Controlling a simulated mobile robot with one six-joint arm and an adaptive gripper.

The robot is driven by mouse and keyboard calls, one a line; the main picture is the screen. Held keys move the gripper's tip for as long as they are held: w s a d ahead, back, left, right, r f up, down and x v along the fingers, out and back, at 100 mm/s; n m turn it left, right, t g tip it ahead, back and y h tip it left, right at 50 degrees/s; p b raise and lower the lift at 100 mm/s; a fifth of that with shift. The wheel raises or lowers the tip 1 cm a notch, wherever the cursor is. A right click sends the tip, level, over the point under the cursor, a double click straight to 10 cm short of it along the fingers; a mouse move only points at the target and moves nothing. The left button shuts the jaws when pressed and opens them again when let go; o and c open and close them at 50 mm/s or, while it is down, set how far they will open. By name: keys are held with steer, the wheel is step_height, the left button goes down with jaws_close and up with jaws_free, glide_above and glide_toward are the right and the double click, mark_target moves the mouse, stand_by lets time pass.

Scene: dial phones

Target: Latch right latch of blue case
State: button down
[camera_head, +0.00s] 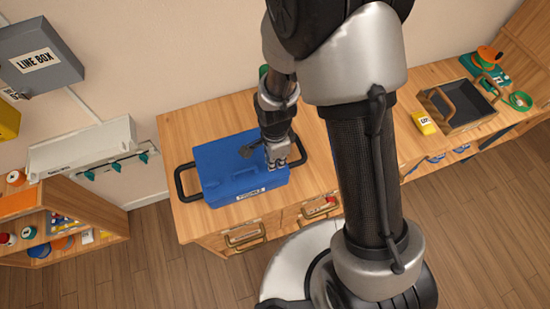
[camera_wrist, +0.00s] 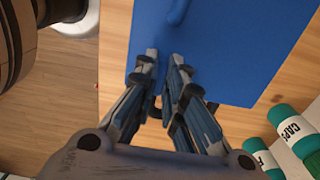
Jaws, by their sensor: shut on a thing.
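The blue case (camera_head: 222,168) sits closed on the wooden counter, with a label on its front and black loop handles (camera_head: 184,182) at its sides. Its blue surface also fills the upper right of the wrist view (camera_wrist: 235,50). My gripper (camera_head: 277,165) is over the right part of the case, near its front edge. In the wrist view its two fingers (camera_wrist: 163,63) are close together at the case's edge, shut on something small. It appears to be the right latch, which the fingers hide. A dark fitting (camera_head: 250,148) shows on the lid, left of my gripper.
Green-capped containers (camera_wrist: 290,125) lie near the case in the wrist view. The wooden counter (camera_head: 200,115) runs right, with a yellow object (camera_head: 424,123) and a dark tray (camera_head: 468,112). Drawers with handles (camera_head: 245,236) are below the case. A shelf unit (camera_head: 85,205) stands left.

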stand_by(0.3)
steer(key=c, duration=1.7)
jaws_free()
steer(key=shift+r, duration=0.1)
step_height(320, 180, up, 12)
steer(key=shift+f, duration=0.1)
steer(key=s+d+r+n+t, duration=0.1)
steer(key=s+d+r+n, duration=0.2)
steer(key=s+r+n, duration=0.1)
steer(key=s+d+r+n+t, duration=0.2)
steer(key=s+d+r+n, duration=0.2)
steer(key=s+r+n, duration=0.1)
steer(key=s+d+r+n+t+b, duration=0.1)
steer(key=s+d+r+n, duration=0.3)
steer(key=r+n, duration=0.2)
steer(key=shift+s+d+r+t, duration=0.1)
steer(key=shift+s+r+t, duration=0.05)
steer(key=shift+r, duration=0.5)
steer(key=shift+s+r+t, duration=0.1)
steer(key=shift+r+t, duration=0.05)
steer(key=shift+r, duration=0.45)
